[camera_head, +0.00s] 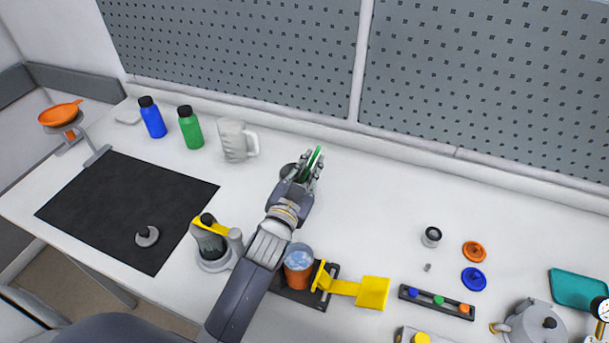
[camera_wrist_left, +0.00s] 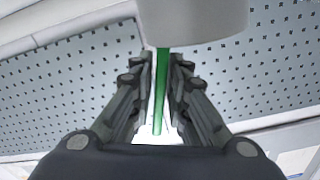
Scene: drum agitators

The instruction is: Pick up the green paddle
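The green paddle (camera_head: 316,157) is thin and shows between the two fingers of my left gripper (camera_head: 309,166) in the head view. In the left wrist view the narrow green paddle (camera_wrist_left: 160,90) runs lengthwise between the dark fingers of the left gripper (camera_wrist_left: 161,62), close to both fingertips. Whether the fingers press on it is not clear. A pale cylinder (camera_wrist_left: 195,22) covers the paddle's upper end in that view; I cannot tell what it is. A dark round thing (camera_head: 288,171) is partly hidden beside the gripper in the head view. My right gripper is not in view.
A grey mug (camera_head: 233,141), a green bottle (camera_head: 190,130) and a blue bottle (camera_head: 153,120) stand at back left. Near my forearm are an orange cup (camera_head: 298,268), a yellow paddle (camera_head: 350,287) and a grey device (camera_head: 213,247).

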